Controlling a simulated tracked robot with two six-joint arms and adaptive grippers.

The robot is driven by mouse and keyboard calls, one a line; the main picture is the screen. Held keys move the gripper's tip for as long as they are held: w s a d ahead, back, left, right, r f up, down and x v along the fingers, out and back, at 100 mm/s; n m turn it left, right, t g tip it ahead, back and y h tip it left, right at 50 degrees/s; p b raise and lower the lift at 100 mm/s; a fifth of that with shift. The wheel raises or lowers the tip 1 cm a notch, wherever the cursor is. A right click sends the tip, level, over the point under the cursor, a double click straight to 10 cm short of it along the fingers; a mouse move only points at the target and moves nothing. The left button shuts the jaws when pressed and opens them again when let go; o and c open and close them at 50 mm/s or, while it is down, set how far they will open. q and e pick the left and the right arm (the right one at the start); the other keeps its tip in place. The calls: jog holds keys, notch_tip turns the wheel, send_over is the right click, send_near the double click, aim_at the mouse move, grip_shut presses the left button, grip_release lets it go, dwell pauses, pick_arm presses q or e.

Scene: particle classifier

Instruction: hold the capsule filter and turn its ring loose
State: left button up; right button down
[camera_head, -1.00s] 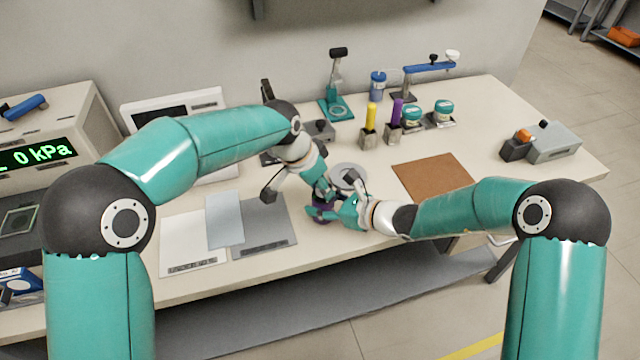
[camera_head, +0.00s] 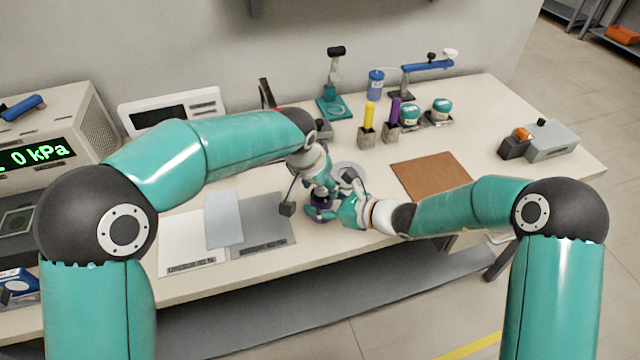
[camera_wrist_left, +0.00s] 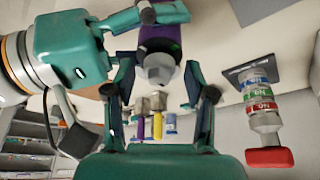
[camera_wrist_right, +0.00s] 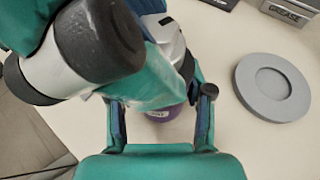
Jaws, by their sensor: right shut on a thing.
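The capsule filter (camera_head: 321,214) is a purple body low on the bench near its front edge. In the left wrist view its purple body (camera_wrist_left: 160,38) carries a grey, faceted top (camera_wrist_left: 158,68). My right gripper (camera_head: 330,209) is shut on the purple body from the right; in the right wrist view the purple (camera_wrist_right: 165,113) shows between its fingers. My left gripper (camera_head: 318,190) is just above the filter, pointing down. Its fingers (camera_wrist_left: 160,85) are open, apart on both sides of the grey top. My left arm hides much of the filter in the right wrist view.
A grey round dish (camera_wrist_right: 274,86) stands close behind the filter. Grey (camera_head: 266,228) and white (camera_head: 190,245) mats lie to the left, a brown mat (camera_head: 432,174) to the right. A stack with coloured bands (camera_wrist_left: 262,104) appears in the left wrist view. Yellow (camera_head: 369,118) and purple (camera_head: 395,110) cylinders stand behind.

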pick_arm(q)
jog(key=shift+r, duration=0.1)
jog(key=v, duration=1.1)
jog(key=shift+s+r, duration=0.2)
jog(key=shift+r, duration=0.1)
jog(key=shift+a, duration=0.1)
pick_arm(e)
jog(key=shift+c, duration=1.8)
grip_release()
jog(key=v, duration=1.1)
jog(key=shift+d, duration=0.3)
jog(key=shift+s+d+r, duration=0.1)
jog(key=shift+s, duration=0.1)
pick_arm(q)
jog(key=shift+f, duration=0.1)
pick_arm(e)
jog(key=shift+s+d, duration=0.1)
